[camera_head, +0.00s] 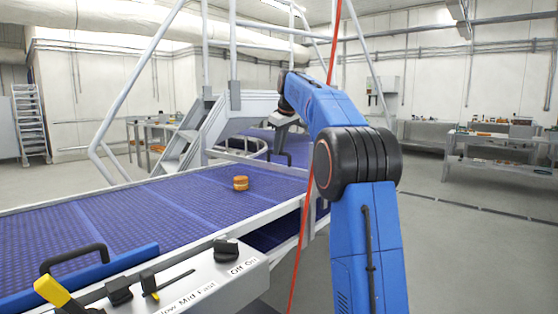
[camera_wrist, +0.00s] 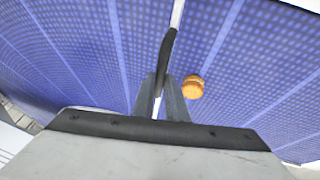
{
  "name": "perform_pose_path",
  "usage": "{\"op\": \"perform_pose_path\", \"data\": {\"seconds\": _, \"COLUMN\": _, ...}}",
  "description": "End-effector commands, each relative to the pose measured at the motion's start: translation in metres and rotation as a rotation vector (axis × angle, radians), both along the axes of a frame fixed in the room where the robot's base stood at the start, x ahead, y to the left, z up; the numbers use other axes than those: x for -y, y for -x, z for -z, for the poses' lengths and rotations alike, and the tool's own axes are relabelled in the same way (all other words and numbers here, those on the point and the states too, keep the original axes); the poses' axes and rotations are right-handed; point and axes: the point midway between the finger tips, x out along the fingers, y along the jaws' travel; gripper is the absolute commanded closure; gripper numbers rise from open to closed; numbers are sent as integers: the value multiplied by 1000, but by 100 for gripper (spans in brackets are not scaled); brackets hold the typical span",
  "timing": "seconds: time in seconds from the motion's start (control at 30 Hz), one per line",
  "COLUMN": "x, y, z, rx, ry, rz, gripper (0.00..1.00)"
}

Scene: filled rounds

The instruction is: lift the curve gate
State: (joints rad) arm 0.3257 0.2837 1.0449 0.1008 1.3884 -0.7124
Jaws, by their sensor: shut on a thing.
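My gripper (camera_wrist: 163,84) is shut on the black handle (camera_wrist: 167,50) of the curve gate, at the middle of the wrist view. Of the gate (camera_wrist: 178,14) itself, only a thin pale edge shows there, seen nearly from above. In the head view my blue arm reaches forward over the far part of the conveyor, and the gate's black handle (camera_head: 283,157) shows below my wrist. How far the gate is raised, if at all, I cannot tell. My fingertips are too small to make out in the head view.
A filled round (camera_head: 240,183) lies on the blue belt (camera_head: 150,215); it shows just right of my fingers in the wrist view (camera_wrist: 193,87). A control box (camera_head: 190,285) and a blue bar with a black handle (camera_head: 75,255) are in front. Grey steps (camera_head: 180,145) stand behind.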

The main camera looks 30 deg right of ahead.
Motion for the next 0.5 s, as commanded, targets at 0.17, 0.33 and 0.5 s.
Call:
{"op": "perform_pose_path", "data": {"seconds": 0.17, "x": 1, "y": -2, "z": -33, "rx": 6, "ry": 2, "rz": 0, "gripper": 100}}
{"op": "perform_pose_path", "data": {"seconds": 0.33, "x": 0, "y": -1, "z": -51, "rx": 5, "ry": 2, "rz": -1, "gripper": 100}}
{"op": "perform_pose_path", "data": {"seconds": 0.5, "x": 0, "y": 0, "z": -57, "rx": 4, "ry": 2, "rz": 1, "gripper": 100}}
